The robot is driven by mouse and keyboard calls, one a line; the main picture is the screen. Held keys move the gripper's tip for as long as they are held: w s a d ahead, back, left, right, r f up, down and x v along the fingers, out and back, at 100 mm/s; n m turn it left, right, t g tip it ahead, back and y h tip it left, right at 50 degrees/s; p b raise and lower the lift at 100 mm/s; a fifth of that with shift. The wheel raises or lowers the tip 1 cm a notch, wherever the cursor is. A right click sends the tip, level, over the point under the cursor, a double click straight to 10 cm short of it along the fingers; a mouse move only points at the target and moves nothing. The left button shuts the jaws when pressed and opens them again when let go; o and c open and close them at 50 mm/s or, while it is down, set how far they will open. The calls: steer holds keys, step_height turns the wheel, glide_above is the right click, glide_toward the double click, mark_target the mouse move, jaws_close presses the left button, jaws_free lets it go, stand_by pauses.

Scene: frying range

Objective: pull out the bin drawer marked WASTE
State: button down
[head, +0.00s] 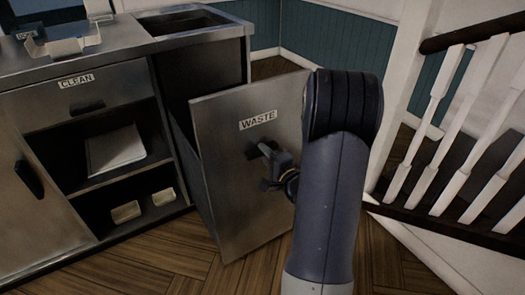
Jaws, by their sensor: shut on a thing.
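The bin drawer marked WASTE (225,150) stands pulled out from the right end of the metal counter, its tall steel front forward of the cabinet face. A dark side of the drawer shows behind the front's left edge. My gripper (264,150) is at the middle of this front, below the label, shut on the drawer's handle. The handle is mostly hidden by my gripper. My arm comes in from the lower right and covers the right edge of the front.
The counter (100,63) has a drawer marked CLEAN (115,88) and open shelves with a white stack (115,148) and small containers. A white stair railing (455,120) stands close on the right. Wooden floor (165,262) is clear in front.

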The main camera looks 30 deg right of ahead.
steer(key=c, duration=1.3)
jaws_free()
steer(key=s, duration=0.5)
steer(key=s+p, duration=0.1)
steer(key=s, duration=0.4)
steer(key=shift+s+d, duration=0.2)
steer(key=shift+s, duration=0.2)
steer(key=shift+w, duration=0.15)
steer(key=w, duration=0.5)
steer(key=w+b, duration=0.1)
steer(key=w, duration=0.4)
steer(key=shift+w+a, duration=0.2)
steer(key=shift+w, duration=0.2)
